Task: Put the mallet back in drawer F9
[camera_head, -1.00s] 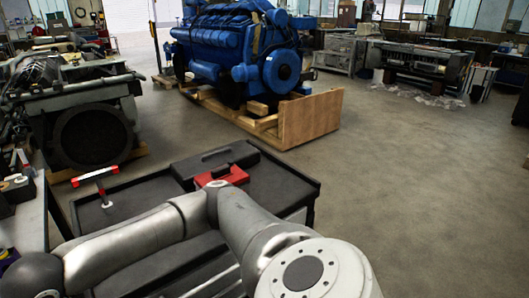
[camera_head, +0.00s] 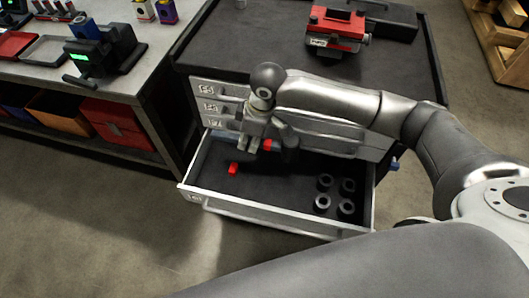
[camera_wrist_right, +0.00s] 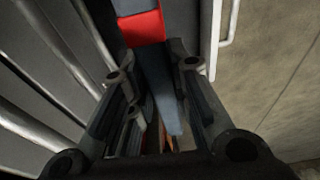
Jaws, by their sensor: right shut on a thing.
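My right gripper (camera_head: 268,146) points down over the open drawer (camera_head: 290,224) of the tool cart. It is shut on the mallet, which shows best in the right wrist view as a grey-blue shaft with a red band (camera_wrist_right: 142,27) running between the fingers. In the head view the gripper hides most of it. A small red piece (camera_head: 233,168) shows at the left inside the drawer; I cannot tell whether it belongs to the mallet. The open drawer's label is too small to read. My left gripper is out of view.
Several black rings (camera_head: 323,182) stand in the drawer's right part; its left and middle floor is mostly bare. Closed drawers (camera_head: 215,107) sit above it. A red device (camera_head: 337,27) stands on the cart top (camera_head: 225,45). A workbench (camera_head: 130,82) stands close on the left.

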